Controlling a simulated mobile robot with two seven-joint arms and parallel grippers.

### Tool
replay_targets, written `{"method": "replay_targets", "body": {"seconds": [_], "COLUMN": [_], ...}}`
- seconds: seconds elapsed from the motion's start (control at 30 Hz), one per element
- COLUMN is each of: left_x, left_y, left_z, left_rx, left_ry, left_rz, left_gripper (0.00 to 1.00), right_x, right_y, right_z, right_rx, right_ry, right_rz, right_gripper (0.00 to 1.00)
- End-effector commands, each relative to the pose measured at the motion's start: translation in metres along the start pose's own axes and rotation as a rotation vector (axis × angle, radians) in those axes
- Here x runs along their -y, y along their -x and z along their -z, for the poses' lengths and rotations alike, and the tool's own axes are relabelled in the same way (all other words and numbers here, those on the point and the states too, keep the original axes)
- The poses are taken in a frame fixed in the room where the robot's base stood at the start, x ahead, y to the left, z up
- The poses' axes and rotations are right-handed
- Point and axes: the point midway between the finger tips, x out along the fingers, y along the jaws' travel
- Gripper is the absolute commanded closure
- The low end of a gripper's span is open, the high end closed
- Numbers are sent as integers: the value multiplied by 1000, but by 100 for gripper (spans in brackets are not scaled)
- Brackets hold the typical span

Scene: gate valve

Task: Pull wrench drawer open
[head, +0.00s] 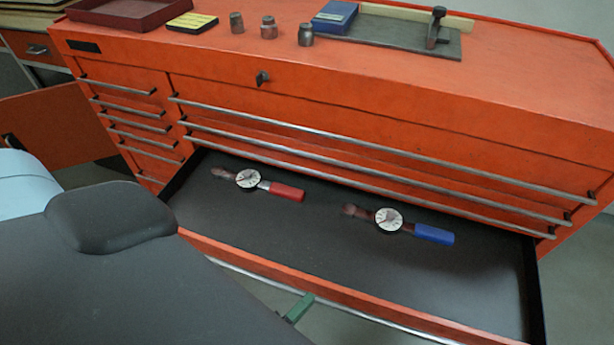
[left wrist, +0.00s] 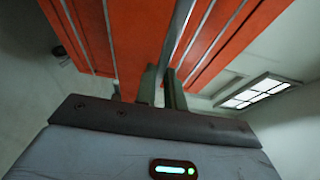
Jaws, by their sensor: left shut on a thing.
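The wrench drawer (head: 330,252) of the orange cabinet stands pulled out, its dark floor exposed. Inside lie a dial wrench with a red handle (head: 287,191) and a dial wrench with a blue handle (head: 434,234). A silver handle bar (head: 370,322) runs along the drawer's front. My left gripper (head: 299,307) is at this bar, with only a green fingertip showing past my dark arm. In the left wrist view, its two fingers (left wrist: 162,88) are shut on the bar (left wrist: 177,40). My right gripper is out of view.
Shut drawers with long silver bars (head: 370,146) sit above the open one. The orange cabinet top (head: 370,75) carries several metal sockets (head: 268,28), a yellow case (head: 192,22), a blue box (head: 334,16) and a dark red tray (head: 125,10). Grey floor shows at the right.

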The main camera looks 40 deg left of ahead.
Motion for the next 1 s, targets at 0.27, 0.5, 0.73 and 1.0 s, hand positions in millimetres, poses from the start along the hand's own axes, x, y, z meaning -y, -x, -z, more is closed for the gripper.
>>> {"method": "replay_targets", "body": {"seconds": [0.27, 0.5, 0.73, 1.0], "left_x": [0, 0, 0, -2], "left_y": [1, 1, 1, 20], "left_z": [0, 0, 0, 0], "left_rx": [1, 1, 1, 1], "left_ry": [0, 1, 0, 1], "left_rz": [1, 0, 0, -4], "left_gripper": [100, 71, 67, 67], "right_x": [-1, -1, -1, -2], "right_y": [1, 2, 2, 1], "right_z": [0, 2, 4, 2], "right_rx": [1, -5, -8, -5], "right_ry": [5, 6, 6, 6], "right_rz": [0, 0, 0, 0], "right_gripper": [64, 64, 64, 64]}}
